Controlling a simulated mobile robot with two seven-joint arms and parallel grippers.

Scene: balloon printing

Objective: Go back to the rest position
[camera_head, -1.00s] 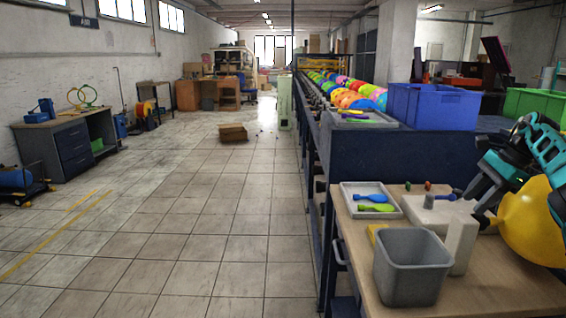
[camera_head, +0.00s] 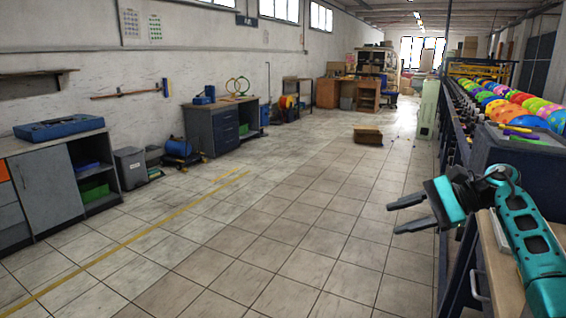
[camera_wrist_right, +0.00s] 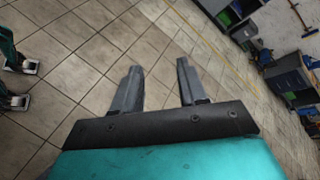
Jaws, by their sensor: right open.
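My right gripper (camera_head: 393,218) reaches in from the right in the head view. Its two grey fingers are apart, with nothing between them, and point left over the tiled floor. The same fingers show in the wrist view (camera_wrist_right: 159,68), spread and empty above the floor tiles. My teal right arm crosses in front of the wooden worktable (camera_head: 497,262), of which only a strip shows. My left gripper cannot be made out in the head view.
A dark conveyor frame (camera_head: 510,155) with coloured balloons (camera_head: 520,100) stands at the right, close to my arm. A cardboard box (camera_head: 368,134) lies on the floor farther off. Cabinets (camera_head: 50,185) line the left wall.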

